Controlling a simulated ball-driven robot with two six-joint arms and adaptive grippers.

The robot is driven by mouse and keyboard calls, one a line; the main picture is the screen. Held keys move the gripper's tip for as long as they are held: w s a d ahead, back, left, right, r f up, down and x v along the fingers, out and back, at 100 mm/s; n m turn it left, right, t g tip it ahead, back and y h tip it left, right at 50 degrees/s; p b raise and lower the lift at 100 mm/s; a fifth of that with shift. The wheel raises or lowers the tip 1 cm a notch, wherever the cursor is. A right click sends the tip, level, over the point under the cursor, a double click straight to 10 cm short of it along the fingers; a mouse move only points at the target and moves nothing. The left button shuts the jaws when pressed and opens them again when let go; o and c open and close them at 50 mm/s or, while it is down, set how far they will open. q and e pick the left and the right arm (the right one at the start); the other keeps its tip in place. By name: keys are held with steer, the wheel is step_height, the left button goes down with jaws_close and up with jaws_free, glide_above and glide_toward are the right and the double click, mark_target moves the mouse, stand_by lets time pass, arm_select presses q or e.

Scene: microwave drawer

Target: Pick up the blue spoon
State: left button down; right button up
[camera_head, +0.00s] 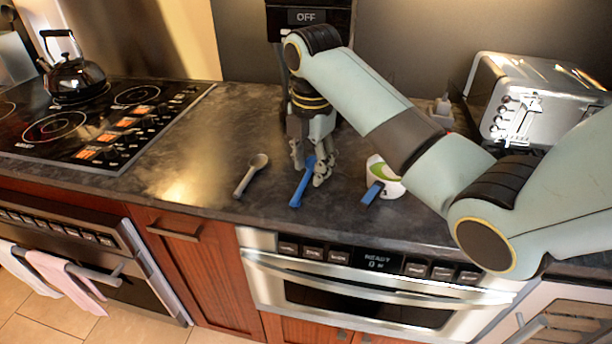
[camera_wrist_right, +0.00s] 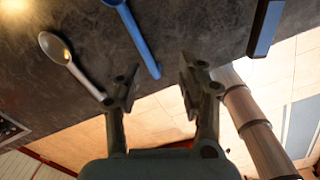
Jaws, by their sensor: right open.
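The blue spoon (camera_head: 302,186) lies on the dark countertop near its front edge. My right gripper (camera_head: 309,174) points down over it, with one finger on each side of the handle in the head view. In the right wrist view the blue spoon (camera_wrist_right: 139,40) runs between and beyond the open fingertips of my right gripper (camera_wrist_right: 152,82). The gripper is open; I cannot tell whether it touches the spoon. The far end of the spoon is partly hidden by the gripper in the head view. My left gripper is not in view.
A grey spoon (camera_head: 250,175) lies just left of the blue one. A white and green cup (camera_head: 385,176) and a blue-handled item (camera_head: 371,193) are to the right. A toaster (camera_head: 535,100) stands at the back right, and a kettle (camera_head: 72,77) on the cooktop (camera_head: 60,150).

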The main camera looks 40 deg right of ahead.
steer(key=w+r+n, duration=0.4)
glide_above(303, 183)
steer(key=f, duration=0.5)
steer(key=shift+w+d+f+p, duration=0.1)
steer(key=shift+w+d+p, duration=0.1)
steer(key=shift+w+p, duration=0.1)
steer(key=f, duration=0.4)
steer(key=shift+s+a+f+p, duration=0.2)
steer(key=shift+s+f+p, duration=0.1)
steer(key=shift+p, duration=0.1)
steer(key=shift+f, duration=0.35)
steer(key=shift+c, duration=0.2)
jaws_close()
